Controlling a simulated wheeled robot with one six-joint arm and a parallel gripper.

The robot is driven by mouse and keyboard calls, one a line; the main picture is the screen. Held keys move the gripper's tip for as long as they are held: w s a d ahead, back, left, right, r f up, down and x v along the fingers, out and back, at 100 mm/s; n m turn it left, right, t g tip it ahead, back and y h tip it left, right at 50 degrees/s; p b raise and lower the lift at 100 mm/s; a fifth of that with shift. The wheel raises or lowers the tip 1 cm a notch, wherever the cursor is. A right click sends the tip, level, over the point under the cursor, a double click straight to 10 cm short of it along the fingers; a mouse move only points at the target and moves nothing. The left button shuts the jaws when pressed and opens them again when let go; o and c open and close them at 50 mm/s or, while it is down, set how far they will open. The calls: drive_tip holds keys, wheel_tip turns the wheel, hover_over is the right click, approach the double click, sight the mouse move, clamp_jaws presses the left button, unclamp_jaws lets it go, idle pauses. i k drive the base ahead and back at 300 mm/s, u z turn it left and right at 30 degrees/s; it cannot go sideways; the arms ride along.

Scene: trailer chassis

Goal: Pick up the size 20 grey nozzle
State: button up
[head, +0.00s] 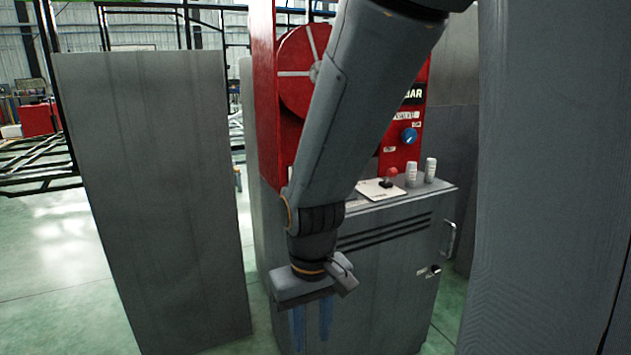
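Two small pale grey upright pieces that look like nozzles stand on the cabinet top near its right end, a left one (411,174) and a right one (430,170). Any size marking on them is too small to read. My gripper (311,325) points down in front of the cabinet, lower than its top and to the left of the nozzles. Its two blue fingers are apart with nothing visible between them. It touches neither nozzle.
The grey cabinet (385,270) has a handle (450,238) on its right. A white plate (376,190) with a red-topped piece (390,176) lies left of the nozzles. A red machine (270,90) stands behind. Tall grey panels stand left (160,190) and right (550,180).

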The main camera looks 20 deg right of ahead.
sight(411, 171)
drive_tip(key=z, duration=0.35)
drive_tip(key=i, duration=0.4)
drive_tip(key=z, duration=0.4)
drive_tip(key=k, duration=0.3)
drive_tip(key=z, duration=1)
drive_tip(key=k, duration=1.05)
drive_tip(key=z, duration=0.8)
drive_tip(key=i, duration=2.25)
drive_tip(key=u, duration=1.6)
drive_tip(key=i, duration=0.75)
drive_tip(key=u, duration=0.85)
